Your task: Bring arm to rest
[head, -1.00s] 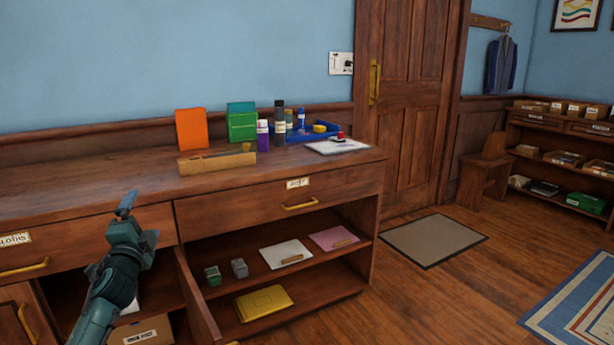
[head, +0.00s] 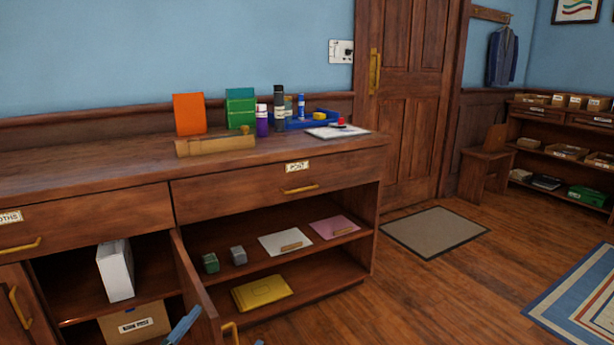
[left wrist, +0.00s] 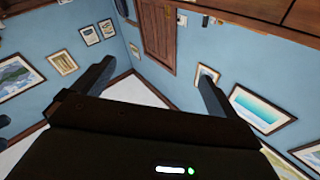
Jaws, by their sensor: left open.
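My left gripper (head: 220,328) is low at the bottom edge of the head view, in front of the open cabinet door (head: 197,290). Only blue-grey finger parts show there; the rest of the arm is out of frame. In the left wrist view both fingers of the gripper (left wrist: 157,72) stand wide apart with nothing between them. That view looks out on blue walls with framed pictures. My right gripper is not in view.
Floor at the right is clear around a mat (head: 435,233).

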